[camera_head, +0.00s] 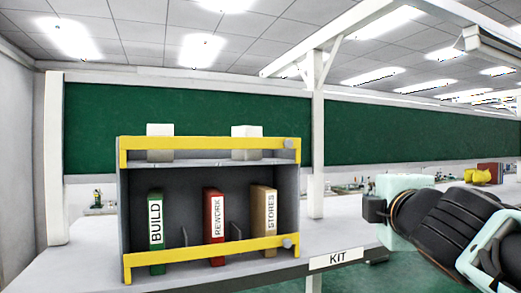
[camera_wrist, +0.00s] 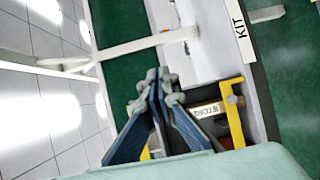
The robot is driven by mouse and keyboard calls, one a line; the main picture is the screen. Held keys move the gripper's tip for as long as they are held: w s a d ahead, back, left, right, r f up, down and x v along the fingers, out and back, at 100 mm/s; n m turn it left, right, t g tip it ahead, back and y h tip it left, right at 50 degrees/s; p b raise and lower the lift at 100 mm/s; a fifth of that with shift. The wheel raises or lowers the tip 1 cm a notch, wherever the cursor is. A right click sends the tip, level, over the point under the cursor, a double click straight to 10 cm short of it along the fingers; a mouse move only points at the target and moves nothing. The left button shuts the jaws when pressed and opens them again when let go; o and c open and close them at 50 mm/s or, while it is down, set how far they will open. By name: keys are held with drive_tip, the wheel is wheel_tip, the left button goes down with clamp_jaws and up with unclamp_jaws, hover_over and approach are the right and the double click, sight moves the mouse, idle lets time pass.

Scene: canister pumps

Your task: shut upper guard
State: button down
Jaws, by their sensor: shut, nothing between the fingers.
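A dark grey rack (camera_head: 124,205) stands on the bench, left of the middle in the head view. The yellow upper guard (camera_head: 210,143) spans the front of its top shelf, with a grey knob at its right end. I cannot tell whether it is latched. A yellow lower guard (camera_head: 210,249) crosses in front of the binders; its end shows in the wrist view (camera_wrist: 235,120). My gripper (camera_wrist: 155,82) is shut and empty in the wrist view, and its blue fingers hide most of the rack. In the head view, my arm is right of the rack, apart from it.
Two white boxes (camera_head: 160,129) (camera_head: 246,130) stand behind the upper guard. Green, red (camera_head: 213,220) and tan (camera_head: 264,218) binders stand below. A white post (camera_head: 317,140) rises behind the rack's right side. A KIT label (camera_head: 337,259) marks the bench edge. Bench between rack and arm is clear.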

drive_tip(key=w+a+r+n+t+y, duration=0.2)
drive_tip(key=a+r+n+t+y, duration=0.15)
drive_tip(key=r+n, duration=0.7)
drive_tip(key=n+g+y+b, duration=0.1)
drive_tip(key=n+g+y, duration=0.35)
drive_tip(key=n, duration=0.85)
approach(289, 143)
drive_tip(key=shift+t+y, duration=0.5)
drive_tip(key=shift+t, duration=0.4)
drive_tip(key=w, duration=0.2)
drive_tip(key=w+a+f, duration=0.1)
drive_tip(key=w, duration=0.3)
drive_tip(key=shift+w+a+f+p, duration=0.3)
drive_tip(key=shift+a+p, duration=0.1)
drive_tip(key=shift+r+p, duration=0.15)
drive_tip(key=shift+p, duration=0.2)
drive_tip(key=shift+w+r+p, duration=0.25)
drive_tip(key=shift+p, duration=0.6)
drive_tip(key=shift+w+a+r+g+p, duration=0.1)
drive_tip(key=shift+w+a+g+p, duration=0.15)
drive_tip(key=shift+p, duration=1)
drive_tip(key=shift+f, duration=0.25)
drive_tip(key=shift+f, duration=0.1)
